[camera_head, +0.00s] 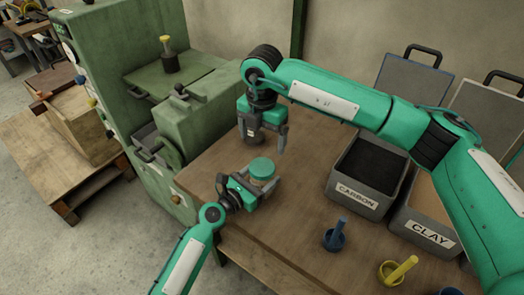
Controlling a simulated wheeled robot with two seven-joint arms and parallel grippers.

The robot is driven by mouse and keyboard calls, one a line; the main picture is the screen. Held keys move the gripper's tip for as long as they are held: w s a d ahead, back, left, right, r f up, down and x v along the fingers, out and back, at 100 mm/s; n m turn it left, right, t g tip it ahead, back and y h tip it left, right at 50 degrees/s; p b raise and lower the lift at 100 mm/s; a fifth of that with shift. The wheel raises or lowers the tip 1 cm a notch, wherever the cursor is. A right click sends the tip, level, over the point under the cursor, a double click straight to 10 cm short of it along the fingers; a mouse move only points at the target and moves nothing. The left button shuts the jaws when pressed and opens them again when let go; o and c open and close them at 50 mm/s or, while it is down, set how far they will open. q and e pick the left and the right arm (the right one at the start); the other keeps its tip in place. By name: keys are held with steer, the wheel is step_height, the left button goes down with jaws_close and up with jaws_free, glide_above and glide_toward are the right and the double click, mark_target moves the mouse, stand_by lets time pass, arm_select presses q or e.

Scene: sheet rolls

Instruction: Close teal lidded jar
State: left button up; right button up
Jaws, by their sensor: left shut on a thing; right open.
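The teal lidded jar (262,169) stands on the wooden table near its left side. Its round teal top faces up, and most of its body is hidden. I cannot tell whether the lid is fully seated. My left gripper (258,186) reaches in from the lower left and is shut on the jar, with its fingers around the side. My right gripper (264,143) is open and empty. It points down just behind and above the jar in the picture, apart from the lid.
A green machine (178,110) stands left of the table (285,225). A black-filled CARBON bin (357,200) and a CLAY bin (423,233) stand to the right. A blue holder (334,240) and a yellow one (391,273) are nearer. The table in front of the jar is clear.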

step_height(320, 180, up, 2)
steer(key=shift+r, duration=0.2)
arm_select(q)
steer(key=o, duration=2)
steer(key=shift+c, duration=0.2)
steer(key=b+v, duration=0.1)
steer(key=v, duration=1.1)
steer(key=shift+s+a+f+b, duration=0.15)
steer(key=shift+a+b, duration=0.05)
steer(key=shift+b, duration=0.1)
steer(key=shift+s+a, duration=0.5)
arm_select(e)
steer(key=shift+f, duration=0.9)
